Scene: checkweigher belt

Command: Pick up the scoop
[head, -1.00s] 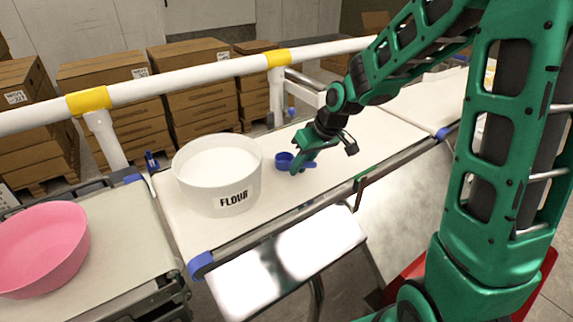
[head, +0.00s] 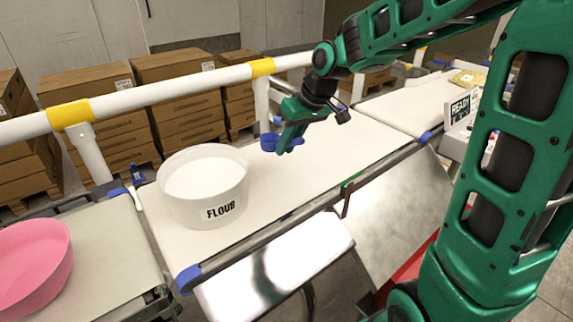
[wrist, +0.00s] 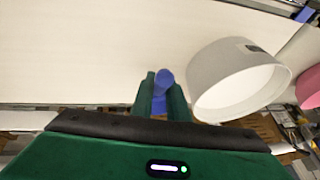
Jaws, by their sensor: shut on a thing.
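The blue scoop (head: 269,141) is held in my gripper (head: 286,146), to the right of the flour tub in the head view. It appears raised above the white belt. In the wrist view the scoop (wrist: 164,80) shows between the two green fingers of my gripper (wrist: 161,98), which are shut on it. Much of its handle is hidden by the fingers. The white tub marked FLOUR (head: 203,207) stands on the belt and holds white flour (head: 203,176).
The white belt (head: 310,158) is clear to the right of the tub. A pink bowl (head: 35,262) sits on the belt at the left. A white rail (head: 180,92) with yellow bands runs behind. A READY display (head: 459,108) stands at the right.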

